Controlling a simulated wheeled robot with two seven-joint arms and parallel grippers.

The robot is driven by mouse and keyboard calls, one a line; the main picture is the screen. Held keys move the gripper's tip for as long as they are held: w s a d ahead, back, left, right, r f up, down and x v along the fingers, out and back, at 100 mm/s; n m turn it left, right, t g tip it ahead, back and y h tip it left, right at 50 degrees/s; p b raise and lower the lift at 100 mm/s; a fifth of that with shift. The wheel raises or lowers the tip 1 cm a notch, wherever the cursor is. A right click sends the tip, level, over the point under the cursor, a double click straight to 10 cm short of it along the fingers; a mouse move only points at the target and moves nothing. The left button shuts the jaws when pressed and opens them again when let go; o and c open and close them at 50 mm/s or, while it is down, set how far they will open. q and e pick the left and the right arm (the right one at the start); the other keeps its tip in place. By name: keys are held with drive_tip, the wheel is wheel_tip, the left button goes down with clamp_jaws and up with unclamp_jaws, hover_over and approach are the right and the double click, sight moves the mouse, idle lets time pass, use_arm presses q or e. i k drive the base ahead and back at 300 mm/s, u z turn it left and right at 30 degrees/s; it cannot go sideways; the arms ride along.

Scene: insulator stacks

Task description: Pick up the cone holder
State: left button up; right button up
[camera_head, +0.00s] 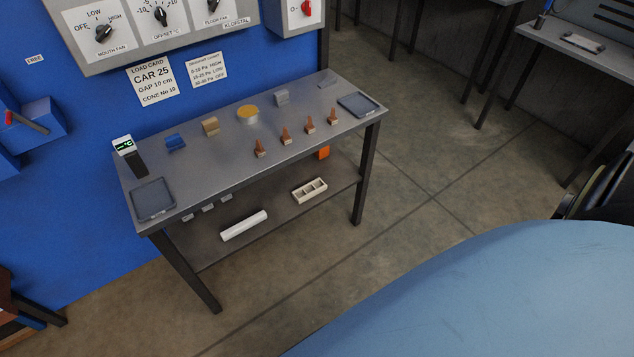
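Several small brown upright pieces on flat feet, cone-like, stand in a row along the front right of the grey metal table (225,147); the nearest-left one (260,148) is at the row's left end. I cannot tell for sure which thing is the cone holder; these pieces could be cone holders. A cream box with compartments (309,190) lies on the lower shelf (284,208). Neither of my grippers is in view.
The tabletop also bears a yellow-topped round tin (247,114), a tan block (210,126), a blue block (175,143) and two dark trays (153,199) (358,104). A white roll (243,225) lies below. A large light-blue curved surface (510,295) fills the bottom right. Floor before the table is clear.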

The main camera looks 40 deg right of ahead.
sight(310, 189)
drive_tip(key=k, duration=0.3)
drive_tip(key=z, duration=1)
drive_tip(key=i, duration=0.7)
